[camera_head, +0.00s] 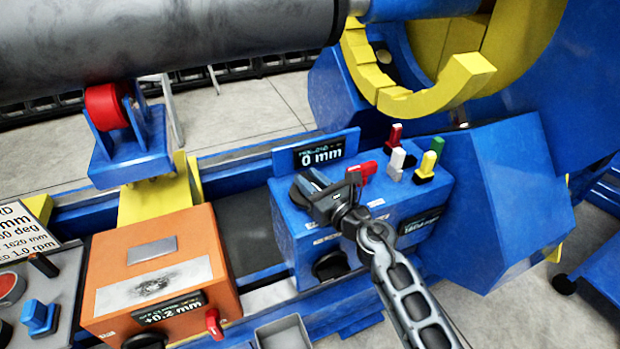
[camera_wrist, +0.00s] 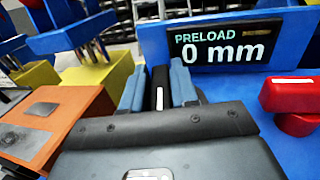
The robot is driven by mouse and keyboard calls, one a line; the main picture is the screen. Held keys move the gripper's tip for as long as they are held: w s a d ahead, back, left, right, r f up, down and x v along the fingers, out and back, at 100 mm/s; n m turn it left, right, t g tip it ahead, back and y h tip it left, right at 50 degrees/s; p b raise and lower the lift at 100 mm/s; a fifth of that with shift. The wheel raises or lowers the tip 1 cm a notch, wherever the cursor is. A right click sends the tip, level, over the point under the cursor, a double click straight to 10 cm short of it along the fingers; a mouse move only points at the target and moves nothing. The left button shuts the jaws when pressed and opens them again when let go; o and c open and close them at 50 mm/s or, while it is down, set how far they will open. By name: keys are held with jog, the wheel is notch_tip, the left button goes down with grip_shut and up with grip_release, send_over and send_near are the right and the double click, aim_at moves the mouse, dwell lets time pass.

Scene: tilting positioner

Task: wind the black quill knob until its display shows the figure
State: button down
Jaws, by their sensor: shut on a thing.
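My gripper (camera_head: 308,184) is over the top left of the blue control box (camera_head: 285,235). In the wrist view its two blue fingers are shut on a black knob (camera_wrist: 159,88) with a white mark line. In the head view the gripper mostly hides this knob. Right behind it stands a display (camera_head: 320,153) that reads 0 mm; in the wrist view the display (camera_wrist: 227,48) is titled PRELOAD. Another black knob (camera_head: 330,265) is on the box's front face. A placard (camera_head: 28,232) at the left edge is cut off, so I cannot read its full figures.
A red lever (camera_head: 362,172) is close right of my gripper, with white, red, yellow and green levers beyond. An orange box (camera_head: 155,255) with a display (camera_head: 170,308) reading +0.2 mm is at left. A large grey cylinder (camera_head: 170,45) hangs above. A second box display (camera_head: 420,221) reads unclearly.

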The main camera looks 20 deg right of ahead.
jog(key=shift+m+h+p, duration=0.75)
jog(key=shift+m+h, duration=0.65)
jog(key=shift+h, duration=0.8)
jog(key=shift+m+h+p, duration=0.35)
jog(key=shift+m+h, duration=0.35)
jog(key=shift+h, duration=0.4)
jog(key=m+h, duration=0.1)
jog(key=h, duration=0.1)
jog(key=shift+a+m+h+p, duration=0.15)
jog(key=shift+m+h+p, duration=0.15)
jog(key=shift+m+p, duration=0.1)
jog(key=m+g+h, duration=0.2)
jog(key=h, duration=0.1)
jog(key=shift+w+h, duration=0.1)
jog(key=shift+h, duration=0.3)
jog(key=shift+m+g+h+b, duration=0.55)
jog(key=shift+m+g+h, duration=0.85)
jog(key=shift+m+h, duration=0.45)
jog(key=shift+g+h, duration=0.25)
jog(key=shift+g, duration=0.05)
jog(key=c, duration=1)
grip_release()
jog(key=shift+o, duration=0.2)
